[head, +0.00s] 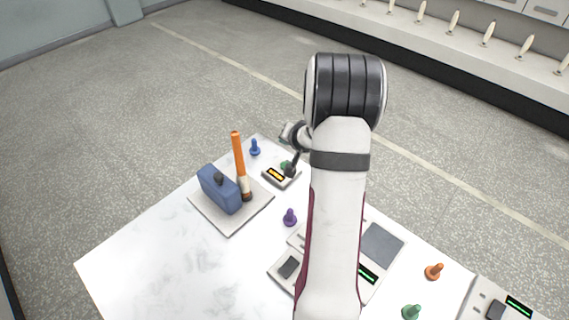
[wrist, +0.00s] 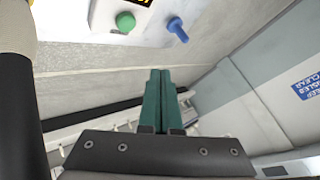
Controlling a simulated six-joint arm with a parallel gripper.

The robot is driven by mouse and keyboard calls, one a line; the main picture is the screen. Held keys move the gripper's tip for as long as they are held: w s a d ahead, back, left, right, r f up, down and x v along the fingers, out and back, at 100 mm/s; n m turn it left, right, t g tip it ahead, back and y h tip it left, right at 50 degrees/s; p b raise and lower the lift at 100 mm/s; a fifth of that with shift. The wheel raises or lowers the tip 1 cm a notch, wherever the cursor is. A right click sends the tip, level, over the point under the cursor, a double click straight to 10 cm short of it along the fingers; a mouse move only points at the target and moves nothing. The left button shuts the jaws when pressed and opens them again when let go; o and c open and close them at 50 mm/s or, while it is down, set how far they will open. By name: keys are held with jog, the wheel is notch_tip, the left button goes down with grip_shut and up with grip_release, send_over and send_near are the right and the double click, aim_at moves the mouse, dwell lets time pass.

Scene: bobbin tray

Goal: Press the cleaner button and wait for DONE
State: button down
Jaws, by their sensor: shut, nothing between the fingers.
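The cleaner is a small pale box with an amber display (head: 277,175) near the far corner of the white table in the head view. Its round green button (wrist: 125,22) shows at the top of the wrist view, with a sliver of the amber display above it. The display's words are too small or cut off to read. My gripper (wrist: 160,72) is shut and empty, its two teal fingers together. In the wrist view the fingertips appear apart from the button, below and right of it. In the head view my arm's end is over the cleaner and partly hides it.
A blue device (head: 219,190) with an upright orange-and-cream rod (head: 239,160) stands left of the cleaner. A blue peg (head: 255,147) is behind it, and a purple peg (head: 290,217) is in front. Orange (head: 434,271) and green (head: 411,312) pegs stand right. The left front table is clear.

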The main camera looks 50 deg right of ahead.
aim_at(282, 162)
jog(key=shift+f, duration=3.5)
jog(key=shift+f, duration=0.1)
jog(key=shift+f, duration=0.3)
jog(key=shift+f, duration=0.45)
jog(key=shift+r, duration=0.85)
jog(key=shift+r, duration=2.55)
